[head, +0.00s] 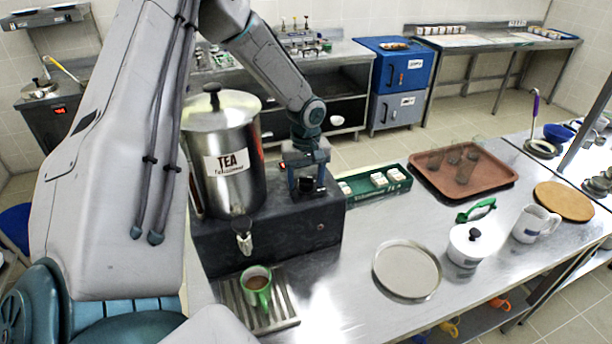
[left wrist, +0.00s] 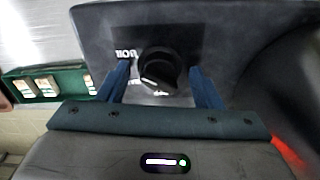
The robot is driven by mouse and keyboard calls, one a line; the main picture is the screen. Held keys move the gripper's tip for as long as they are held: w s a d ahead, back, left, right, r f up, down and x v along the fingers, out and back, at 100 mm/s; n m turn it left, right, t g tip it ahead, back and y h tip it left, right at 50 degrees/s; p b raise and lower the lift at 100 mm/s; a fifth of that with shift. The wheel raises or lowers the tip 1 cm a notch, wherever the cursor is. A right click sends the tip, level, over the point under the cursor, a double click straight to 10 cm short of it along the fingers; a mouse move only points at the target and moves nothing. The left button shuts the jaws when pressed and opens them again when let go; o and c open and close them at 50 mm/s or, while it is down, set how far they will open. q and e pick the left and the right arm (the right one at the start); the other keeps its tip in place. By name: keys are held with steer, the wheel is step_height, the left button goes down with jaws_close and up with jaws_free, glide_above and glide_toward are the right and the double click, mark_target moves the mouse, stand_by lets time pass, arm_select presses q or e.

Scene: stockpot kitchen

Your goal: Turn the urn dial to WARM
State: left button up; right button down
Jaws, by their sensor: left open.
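The steel tea urn (head: 230,165) with its TEA label stands on a dark base (head: 265,240) at the left of the counter. The black urn dial (left wrist: 160,68) shows in the left wrist view on a dark panel, with a white mark on its lower edge. White lettering (left wrist: 127,53), upside down and seeming to read HOT, sits to the dial's left; another label below it is partly hidden. My left gripper (left wrist: 160,88) is open, its blue fingers on either side of the dial; contact cannot be told. In the head view the gripper (head: 307,184) is over the base, right of the urn.
A green mug (head: 257,293) stands on the drip grate under the urn tap (head: 243,240). A green box (head: 375,184) of packets lies just right of the gripper. A brown tray (head: 488,182), round plate (head: 385,268) and white pot (head: 466,250) are farther right.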

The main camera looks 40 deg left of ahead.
arm_select(q)
steer(key=c, duration=1)
steer(key=shift+f+n+b, duration=0.25)
steer(key=shift+n+b, duration=0.15)
steer(key=shift+b, duration=0.45)
steer(key=n+b, duration=0.4)
steer(key=b, duration=0.1)
steer(key=shift+n+b, duration=0.3)
steer(key=shift+n, duration=0.1)
steer(key=n+b, duration=0.1)
steer(key=n, duration=0.1)
steer(key=shift+r+n+b, duration=0.1)
steer(key=shift+n+b, duration=0.2)
steer(key=n+b, duration=0.1)
steer(key=n, duration=0.1)
steer(key=shift+r+n, duration=0.1)
steer(key=shift+n, duration=0.7)
arm_select(e)
step_height(320, 180, down, 10)
steer(key=d, duration=0.1)
steer(key=shift+w, duration=0.25)
arm_select(q)
steer(key=shift+b, duration=0.3)
